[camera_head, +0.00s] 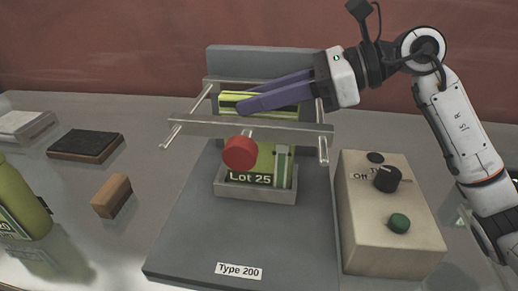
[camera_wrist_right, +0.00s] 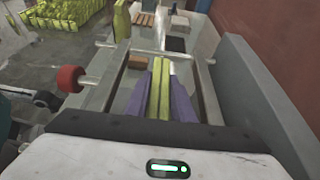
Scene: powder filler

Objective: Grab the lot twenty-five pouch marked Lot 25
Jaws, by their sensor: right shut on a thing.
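The green and yellow Lot 25 pouch (camera_head: 270,165) stands upright in a small grey tray on the filler (camera_head: 195,245), with its label facing the front. Its upper part passes behind the filler's front metal bar. My right gripper (camera_head: 270,100) reaches in from the right, above that bar, with purple fingers shut on the pouch's top. In the right wrist view, the fingers (camera_wrist_right: 160,95) lie on both sides of the pouch's yellow-green top edge (camera_wrist_right: 160,88). My left gripper is not in view.
The metal clamp frame (camera_head: 310,127) with a red knob (camera_head: 240,153) surrounds the pouch. A control box (camera_head: 385,215) stands on the right. A wooden block (camera_head: 111,195), a dark pad (camera_head: 86,144) and a green pouch (camera_head: 20,205) are on the left.

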